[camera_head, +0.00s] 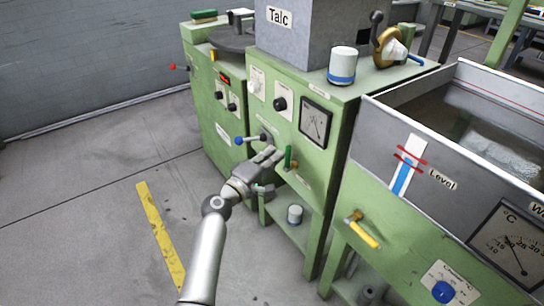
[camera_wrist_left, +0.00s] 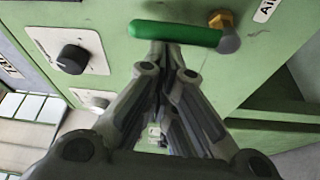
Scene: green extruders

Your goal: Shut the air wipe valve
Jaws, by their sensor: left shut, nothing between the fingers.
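The air wipe valve has a green lever handle (camera_head: 288,157) on the front of the green machine. In the head view the handle stands upright above its brass fitting. The left wrist view shows the green handle (camera_wrist_left: 178,33) close up, with the brass fitting (camera_wrist_left: 221,20) at its right end and a partly cut-off label starting "Ai" beside it. My left gripper (camera_head: 276,155) is shut and empty, its fingertips right beside the handle. In the left wrist view the fingertips (camera_wrist_left: 166,66) lie just below the handle; whether they touch it I cannot tell. My right gripper is not in view.
A blue-knobbed lever (camera_head: 239,141) is left of my gripper, and a yellow-handled valve (camera_head: 362,232) is on the water tank (camera_head: 420,120) at right. Free floor lies to the left.

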